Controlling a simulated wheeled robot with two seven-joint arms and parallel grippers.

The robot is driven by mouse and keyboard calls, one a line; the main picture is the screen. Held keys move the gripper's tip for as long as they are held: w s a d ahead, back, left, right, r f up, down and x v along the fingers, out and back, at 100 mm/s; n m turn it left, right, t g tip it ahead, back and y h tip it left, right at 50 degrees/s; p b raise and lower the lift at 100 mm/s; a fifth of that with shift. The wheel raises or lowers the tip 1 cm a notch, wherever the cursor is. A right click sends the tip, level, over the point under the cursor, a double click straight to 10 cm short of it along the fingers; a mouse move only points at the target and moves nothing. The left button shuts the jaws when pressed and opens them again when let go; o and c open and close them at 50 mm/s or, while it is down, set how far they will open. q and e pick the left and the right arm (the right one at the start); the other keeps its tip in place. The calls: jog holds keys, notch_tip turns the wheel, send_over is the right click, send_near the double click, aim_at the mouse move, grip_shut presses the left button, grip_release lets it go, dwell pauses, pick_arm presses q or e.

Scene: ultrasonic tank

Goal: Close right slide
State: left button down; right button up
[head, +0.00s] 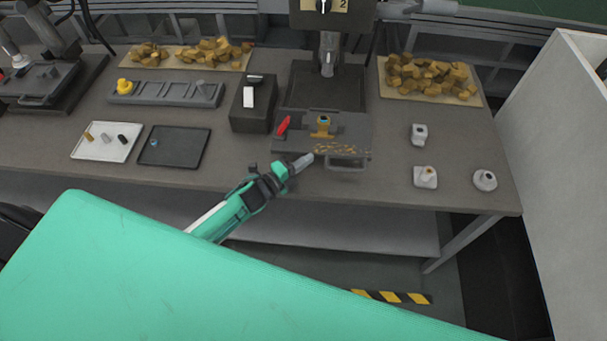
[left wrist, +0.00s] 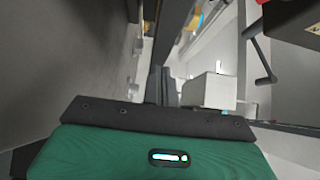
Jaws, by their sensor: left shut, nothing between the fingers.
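The right slide (head: 355,128) is a flat dark grey plate in front of the machine marked 2 (head: 322,12). It sticks out towards the table's front edge, with a bar handle (head: 347,165) at its front. A part with a yellow base (head: 322,127), a red piece (head: 283,126) and scattered yellow chips (head: 340,150) lie on it. My left gripper (head: 306,160) is shut and empty, just left of the handle by the slide's front edge; whether it touches is unclear. The left wrist view shows dark fingers (left wrist: 162,86), with no clear view of the handle. My right gripper is not in view.
A dark box (head: 251,112) stands left of the slide. A black tray (head: 175,147) and a white tray (head: 107,142) lie further left. Several white fittings (head: 425,177) stand to the right. Mats with yellow blocks (head: 430,78) lie at the back. A white wall (head: 565,180) bounds the right.

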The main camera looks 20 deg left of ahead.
aim_at(308, 132)
pick_arm(q)
jog(key=w+a+b, duration=0.1)
jog(key=w, duration=0.2)
jog(key=w+a+b, duration=0.1)
jog(key=w+b, duration=0.1)
jog(key=w, duration=0.2)
jog(key=w+b, duration=0.2)
jog(key=w, duration=0.2)
jog(key=shift+w+a+f, duration=0.15)
jog(key=shift+w+a, duration=0.05)
jog(key=shift+a, duration=0.2)
jog(key=shift+w+a+b, duration=0.15)
jog(key=shift+w+b, duration=0.3)
jog(key=shift+w, duration=0.15)
jog(key=shift+s, duration=0.1)
